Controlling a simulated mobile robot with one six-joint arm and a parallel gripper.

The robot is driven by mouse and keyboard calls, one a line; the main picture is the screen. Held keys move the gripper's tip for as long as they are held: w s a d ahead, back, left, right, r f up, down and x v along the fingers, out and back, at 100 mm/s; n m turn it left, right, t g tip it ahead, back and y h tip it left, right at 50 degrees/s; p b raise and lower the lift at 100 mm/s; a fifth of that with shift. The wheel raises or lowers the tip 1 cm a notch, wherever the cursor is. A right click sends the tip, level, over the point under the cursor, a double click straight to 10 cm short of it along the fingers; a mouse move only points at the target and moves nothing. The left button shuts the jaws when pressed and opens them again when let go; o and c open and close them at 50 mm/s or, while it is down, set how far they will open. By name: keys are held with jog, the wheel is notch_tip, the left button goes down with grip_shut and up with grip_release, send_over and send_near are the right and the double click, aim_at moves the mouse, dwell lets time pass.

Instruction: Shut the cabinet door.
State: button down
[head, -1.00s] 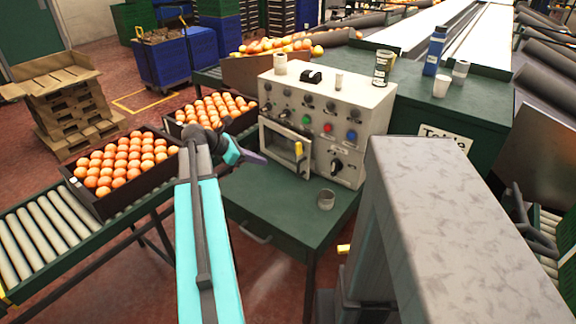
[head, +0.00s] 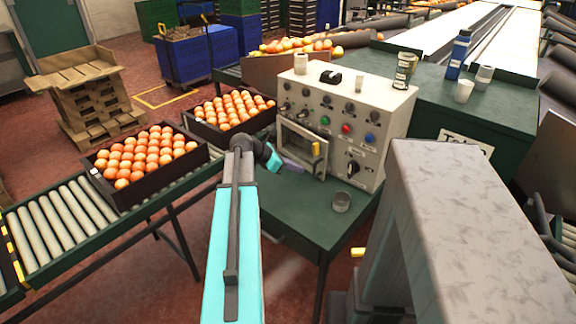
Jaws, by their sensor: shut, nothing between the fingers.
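The cabinet is a cream control box (head: 372,115) on a green table. Its small door (head: 300,143), pale-framed with a dark pane, is at the lower left of the front face and has a yellow handle (head: 316,149) near its right edge. The door seems to stand slightly out from the face, but I cannot tell how wide any gap is. My gripper (head: 291,165) is shut and empty, low in front of the door. Its tip overlaps the door's lower edge in the picture; I cannot tell whether they touch.
Orange-filled crates (head: 208,168) sit left on a roller conveyor (head: 60,215). Cups and a dark device (head: 331,78) stand on the box. The table's front is mostly clear.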

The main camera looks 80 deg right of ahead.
jog(key=shift+s+d+r, duration=0.2)
jog(key=shift+s+d, duration=0.3)
jog(key=shift+s, duration=0.35)
jog(key=shift+s+d+r, duration=0.15)
jog(key=shift+s+d, duration=0.3)
jog(key=shift+s, duration=0.35)
